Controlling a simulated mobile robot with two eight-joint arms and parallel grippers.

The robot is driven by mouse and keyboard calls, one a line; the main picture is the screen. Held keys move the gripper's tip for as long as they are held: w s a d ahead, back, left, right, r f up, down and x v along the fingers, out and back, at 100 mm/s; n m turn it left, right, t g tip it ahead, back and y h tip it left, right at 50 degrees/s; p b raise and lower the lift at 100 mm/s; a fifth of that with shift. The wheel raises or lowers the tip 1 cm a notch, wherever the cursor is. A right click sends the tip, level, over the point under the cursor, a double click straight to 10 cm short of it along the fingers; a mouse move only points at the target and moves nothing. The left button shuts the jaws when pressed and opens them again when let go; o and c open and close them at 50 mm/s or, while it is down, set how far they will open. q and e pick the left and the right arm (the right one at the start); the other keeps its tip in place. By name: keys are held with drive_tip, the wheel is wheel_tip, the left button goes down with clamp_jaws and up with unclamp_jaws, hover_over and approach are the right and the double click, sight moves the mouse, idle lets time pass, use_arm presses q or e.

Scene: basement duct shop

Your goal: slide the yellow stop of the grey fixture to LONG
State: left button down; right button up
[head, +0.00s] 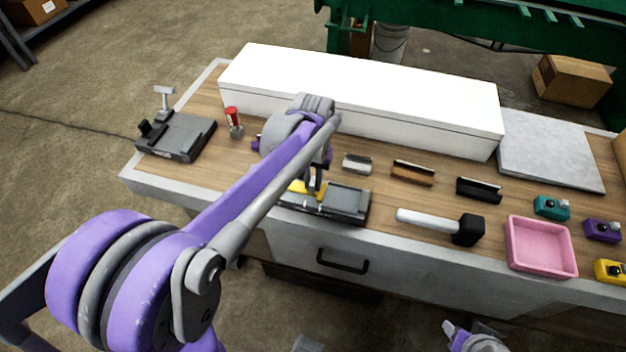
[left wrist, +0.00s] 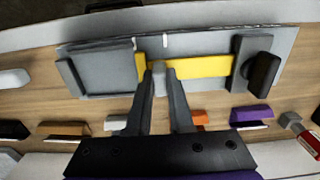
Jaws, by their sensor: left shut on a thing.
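The grey fixture (head: 348,202) lies near the front edge of the bench, partly hidden by my left arm. The left wrist view shows its grey plate (left wrist: 105,68), a dark knob (left wrist: 263,74) at the right end, and the yellow stop (left wrist: 205,66), a flat bar lying along it. My left gripper (head: 316,190) reaches down onto the fixture. In the left wrist view its fingers (left wrist: 160,78) are closed around a small grey upright piece at the bar's left part. Pale marks show on the plate's edge; no lettering is readable.
A white long box (head: 360,95) stands behind the fixture. A mallet (head: 440,222) and pink tray (head: 540,248) lie to the right. Several small coloured blocks sit behind and right. Another grey device (head: 175,137) stands at the bench's left end.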

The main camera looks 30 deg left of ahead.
sight(296, 186)
idle(0.5)
use_arm(q)
drive_tip(key=a, duration=0.2)
drive_tip(key=s+a, duration=0.1)
drive_tip(key=a, duration=0.1)
drive_tip(key=shift+a, duration=0.15)
drive_tip(key=c, duration=1.2)
unclamp_jaws()
drive_tip(key=o, duration=0.4)
drive_tip(key=shift+a, duration=0.1)
